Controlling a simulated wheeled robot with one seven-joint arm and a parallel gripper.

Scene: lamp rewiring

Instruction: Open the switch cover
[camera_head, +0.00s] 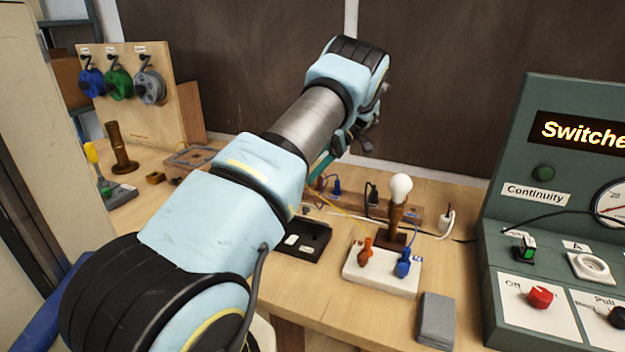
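My arm reaches from the lower left across the bench. My gripper (368,142) is at its far end, above the back of the bench, partly hidden behind my wrist; its finger spacing does not show clearly. A shallow black case (311,252) with small white pieces lies on the bench, partly behind my arm. I cannot tell whether this is the switch or its cover. A lamp with a white bulb (400,188) stands on a dark wooden base to the right. My gripper is apart from both.
A white block (381,283) holds orange and blue clips in front of the lamp. A grey block (436,318) lies at the front edge. A green tester panel (510,185) stands at right. A wooden rack (139,90) with cable reels stands back left. Cables cross the bench.

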